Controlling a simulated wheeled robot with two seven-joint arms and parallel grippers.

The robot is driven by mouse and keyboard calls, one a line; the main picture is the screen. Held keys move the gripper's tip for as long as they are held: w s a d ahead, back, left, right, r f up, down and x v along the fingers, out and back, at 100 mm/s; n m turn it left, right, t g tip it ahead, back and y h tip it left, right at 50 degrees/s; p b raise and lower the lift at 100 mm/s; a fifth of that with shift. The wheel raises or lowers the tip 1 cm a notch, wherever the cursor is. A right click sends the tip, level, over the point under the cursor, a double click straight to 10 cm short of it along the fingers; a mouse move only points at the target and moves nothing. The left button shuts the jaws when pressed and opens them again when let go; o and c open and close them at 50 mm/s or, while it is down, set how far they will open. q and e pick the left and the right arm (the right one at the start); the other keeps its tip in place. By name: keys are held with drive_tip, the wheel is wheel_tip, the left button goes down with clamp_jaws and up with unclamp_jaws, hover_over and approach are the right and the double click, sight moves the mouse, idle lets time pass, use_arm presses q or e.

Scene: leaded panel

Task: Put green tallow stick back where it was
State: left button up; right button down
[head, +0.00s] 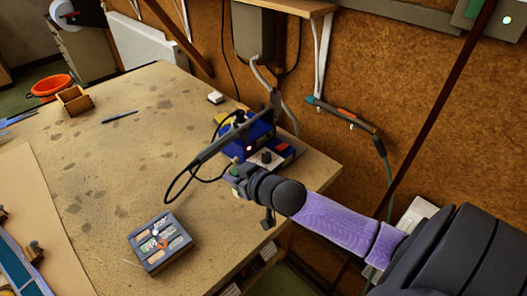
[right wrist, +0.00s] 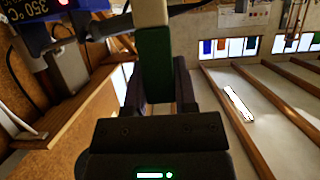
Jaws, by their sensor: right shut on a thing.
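The green tallow stick (right wrist: 154,62) is in my right gripper (right wrist: 160,92), between its two dark fingers. Its lower part is dark green and its upper part is pale; its top end runs out of the right wrist view. In the head view my right gripper (head: 238,178) is at the right edge of the workbench, in front of the blue soldering station, and only a small green bit shows at its tip. My left gripper is not in view.
The blue soldering station (head: 284,159) stands at the bench's right corner, with a dark cable looping left. A small grey box of mixed pieces (head: 159,268) sits at the front. The bench middle (head: 130,165) is clear.

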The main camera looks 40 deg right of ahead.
drive_tip(key=f+b, duration=0.1)
drive_tip(key=f, duration=0.2)
drive_tip(key=f+b, duration=0.1)
drive_tip(key=f, duration=0.2)
drive_tip(key=f+b, duration=0.1)
drive_tip(key=f, duration=0.2)
drive_tip(key=shift+a+f, duration=0.2)
drive_tip(key=shift+a, duration=0.1)
drive_tip(key=shift+f, duration=0.25)
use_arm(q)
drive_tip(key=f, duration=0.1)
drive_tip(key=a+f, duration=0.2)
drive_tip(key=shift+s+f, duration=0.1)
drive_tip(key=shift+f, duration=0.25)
use_arm(e)
drive_tip(key=shift+r, duration=0.15)
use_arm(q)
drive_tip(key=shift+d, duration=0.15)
use_arm(e)
drive_tip(key=c, duration=0.9)
unclamp_jaws()
drive_tip(key=shift+f, duration=0.2)
drive_tip(key=o, duration=0.5)
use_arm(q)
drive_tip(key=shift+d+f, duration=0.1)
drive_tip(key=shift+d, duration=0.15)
